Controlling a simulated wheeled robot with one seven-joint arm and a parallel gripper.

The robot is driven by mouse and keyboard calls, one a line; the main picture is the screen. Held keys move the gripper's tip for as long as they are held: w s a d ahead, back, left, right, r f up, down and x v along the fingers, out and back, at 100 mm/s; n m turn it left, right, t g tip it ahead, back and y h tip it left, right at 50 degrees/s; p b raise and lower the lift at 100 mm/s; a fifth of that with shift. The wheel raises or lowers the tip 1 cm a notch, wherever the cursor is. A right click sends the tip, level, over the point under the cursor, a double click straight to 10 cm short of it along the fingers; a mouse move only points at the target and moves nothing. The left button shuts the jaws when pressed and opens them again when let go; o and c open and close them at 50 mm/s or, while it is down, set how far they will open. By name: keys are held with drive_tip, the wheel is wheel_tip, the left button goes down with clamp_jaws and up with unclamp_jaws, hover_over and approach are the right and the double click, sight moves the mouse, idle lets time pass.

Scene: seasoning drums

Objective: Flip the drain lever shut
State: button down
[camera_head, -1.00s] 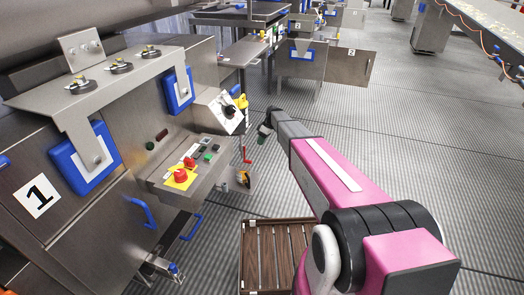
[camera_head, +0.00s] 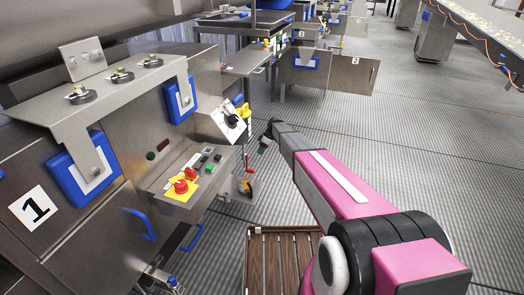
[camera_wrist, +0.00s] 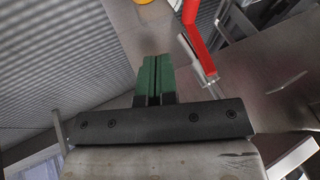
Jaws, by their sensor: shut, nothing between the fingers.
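The red lever (camera_wrist: 199,35) shows in the wrist view to the upper right of my fingers, with a grey metal piece at its lower end. In the head view it is a thin, near-upright red strip (camera_head: 247,157) beside the machine's control box. My gripper (camera_wrist: 153,62) has green fingers pressed together with nothing between them. In the head view the gripper (camera_head: 265,143) is up and to the right of the lever. A gap shows between fingers and lever in the wrist view. The lever's pivot is not clear.
The control box (camera_head: 192,181) with red and green buttons juts from the steel machine at left. A slatted wooden platform (camera_head: 283,238) lies on the floor below my arm. Ribbed floor is open to the right.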

drive_tip(key=s+a+f, duration=0.4)
drive_tip(key=s+f, duration=0.1)
drive_tip(key=f, duration=0.1)
drive_tip(key=shift+s+f, duration=0.15)
